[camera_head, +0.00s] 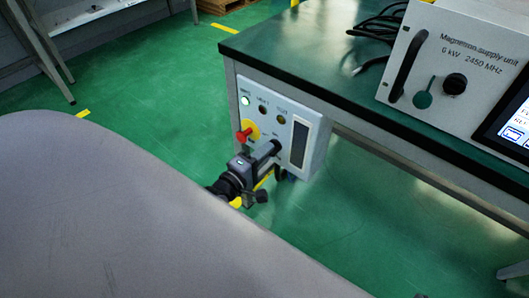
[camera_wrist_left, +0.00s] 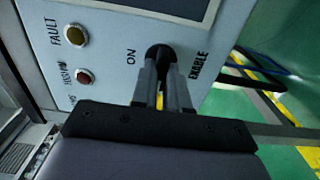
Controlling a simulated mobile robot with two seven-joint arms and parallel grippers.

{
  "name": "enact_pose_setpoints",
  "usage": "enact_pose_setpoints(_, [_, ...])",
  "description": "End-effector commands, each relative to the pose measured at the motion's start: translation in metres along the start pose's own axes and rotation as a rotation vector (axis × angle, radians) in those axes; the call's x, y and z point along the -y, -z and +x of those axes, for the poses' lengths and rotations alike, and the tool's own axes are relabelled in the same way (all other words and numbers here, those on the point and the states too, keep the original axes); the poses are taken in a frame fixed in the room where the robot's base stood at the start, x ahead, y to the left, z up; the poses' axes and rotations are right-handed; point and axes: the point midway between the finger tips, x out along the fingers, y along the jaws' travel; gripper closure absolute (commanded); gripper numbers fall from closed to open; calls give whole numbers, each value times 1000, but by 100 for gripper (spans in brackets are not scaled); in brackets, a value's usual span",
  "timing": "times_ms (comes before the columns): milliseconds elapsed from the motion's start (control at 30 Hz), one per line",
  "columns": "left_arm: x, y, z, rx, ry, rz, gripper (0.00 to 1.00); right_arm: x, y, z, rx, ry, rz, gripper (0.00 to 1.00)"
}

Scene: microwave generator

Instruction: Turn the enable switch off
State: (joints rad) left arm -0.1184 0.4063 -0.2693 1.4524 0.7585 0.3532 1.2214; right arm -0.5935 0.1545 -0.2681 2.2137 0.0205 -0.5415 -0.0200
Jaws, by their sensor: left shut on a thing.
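The enable switch (camera_wrist_left: 158,51) is a dark knob on the grey control box (camera_head: 311,125), which is fixed at the table's side. In the wrist view the knob sits between the words ON and ENABLE. My left gripper (camera_wrist_left: 163,78) is shut on the knob, with one finger on each side. In the head view my left gripper (camera_head: 270,156) reaches the lower part of the box front, and its fingers hide most of the switch. Which way the knob points is hard to tell. My right gripper is not in view.
A red push button (camera_head: 243,135) on yellow sits just left of my gripper. The magnetron supply unit (camera_head: 455,60) stands on the table (camera_head: 290,50). Green floor lies below.

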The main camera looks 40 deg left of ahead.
Motion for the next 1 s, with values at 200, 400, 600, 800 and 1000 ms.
enact_pose_setpoints(200, [-4, 1, 3, -2, -8, -10, 83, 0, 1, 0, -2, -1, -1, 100])
enact_pose_setpoints(400, [-2, 0, 2, -2, -5, -7, 61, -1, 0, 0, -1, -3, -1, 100])
enact_pose_setpoints(600, [-1, 0, -1, -1, -2, -5, 61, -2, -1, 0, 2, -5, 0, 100])
enact_pose_setpoints(800, [-2, 0, -23, 0, 1, -4, 61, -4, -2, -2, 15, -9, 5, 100])
enact_pose_setpoints(1000, [-2, 0, -52, 0, -1, -5, 61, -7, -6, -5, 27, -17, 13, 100])
